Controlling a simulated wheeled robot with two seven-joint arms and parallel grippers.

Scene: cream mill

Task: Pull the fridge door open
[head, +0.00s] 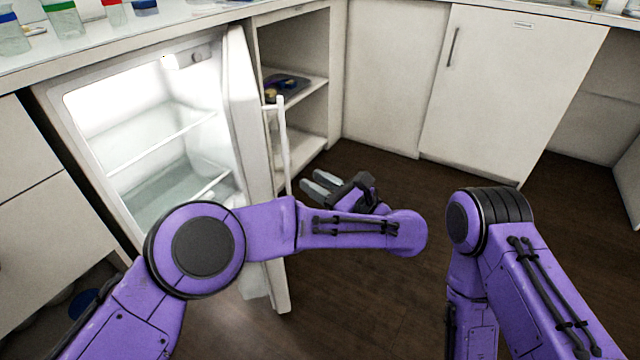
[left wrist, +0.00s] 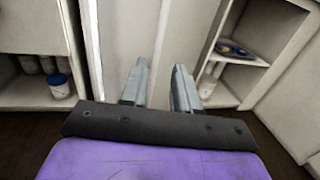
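The white fridge (head: 50,98) under the counter stands open, its lit shelves showing. Its door (head: 240,100) is swung out to the right, toward me, with a white vertical bar handle (head: 281,140) on its outer side. My left gripper (head: 312,184) is to the right of the door, near the handle's lower end, its fingers pointing at the door side. My left arm covers the lower part of the door. My right gripper is out of view.
An open cabinet (head: 325,75) with a dark tray (head: 286,86) on its shelf stands right of the fridge. Bottles (head: 62,18) stand on the counter above. White cupboards (head: 500,90) line the back. The dark floor (head: 400,180) between is clear.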

